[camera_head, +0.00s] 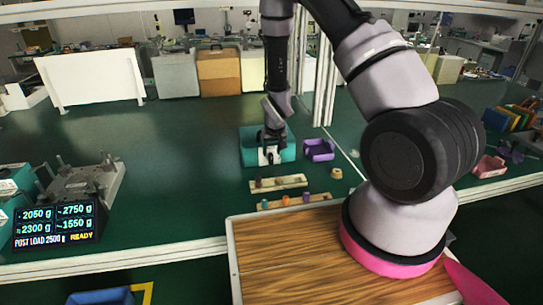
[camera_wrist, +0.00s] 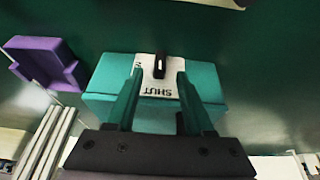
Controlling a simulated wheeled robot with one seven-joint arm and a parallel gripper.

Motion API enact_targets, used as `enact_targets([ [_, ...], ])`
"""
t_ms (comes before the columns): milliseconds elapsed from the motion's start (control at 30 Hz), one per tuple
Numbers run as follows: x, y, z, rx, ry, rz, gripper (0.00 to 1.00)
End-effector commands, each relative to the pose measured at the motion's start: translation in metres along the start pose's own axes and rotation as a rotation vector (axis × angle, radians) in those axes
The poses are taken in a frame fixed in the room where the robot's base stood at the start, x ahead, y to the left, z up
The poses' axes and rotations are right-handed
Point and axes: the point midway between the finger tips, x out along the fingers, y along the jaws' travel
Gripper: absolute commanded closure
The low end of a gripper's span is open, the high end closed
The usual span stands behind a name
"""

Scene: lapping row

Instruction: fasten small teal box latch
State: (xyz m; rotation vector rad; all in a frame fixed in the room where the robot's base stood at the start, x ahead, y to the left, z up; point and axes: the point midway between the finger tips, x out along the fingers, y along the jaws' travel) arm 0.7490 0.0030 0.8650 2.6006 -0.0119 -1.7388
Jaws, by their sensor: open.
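The small teal box (camera_head: 252,156) stands on the green bench in the middle of the head view. It also shows in the wrist view (camera_wrist: 207,82), with a white plate (camera_wrist: 150,88) on it. The plate carries the word SHUT, seen upside down. A small black latch (camera_wrist: 160,58) with a pale slot stands at the plate's far end, away from that word. Another marking beside the latch is partly hidden by a finger. My gripper (camera_wrist: 160,73) is open over the plate, its fingers on either side. The latch lies just beyond the fingertips; contact cannot be told.
A purple holder (camera_head: 319,150) stands just right of the box; it is at the left in the wrist view (camera_wrist: 46,62). Pale strips with small parts (camera_head: 278,183) and a tan ring (camera_head: 336,173) lie in front. A metal fixture (camera_head: 85,185) stands left. The bench between is clear.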

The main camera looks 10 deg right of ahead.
Motion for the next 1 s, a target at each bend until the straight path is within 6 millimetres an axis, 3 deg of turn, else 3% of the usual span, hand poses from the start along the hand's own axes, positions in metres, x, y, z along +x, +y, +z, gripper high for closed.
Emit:
enact_targets([
  [100,-0.027,0.000,-0.001,0.001,0.003,-0.001,0.47],
  [300,-0.057,0.000,0.000,0.001,0.001,0.000,0.47],
  [500,-0.069,0.000,0.001,0.001,-0.002,0.001,0.47],
  [833,-0.072,0.001,-0.001,0.004,0.000,0.000,0.47],
  [933,-0.087,0.003,-0.008,0.024,0.007,-0.007,0.47],
  [1000,-0.109,0.005,-0.018,0.050,0.015,-0.017,0.47],
])
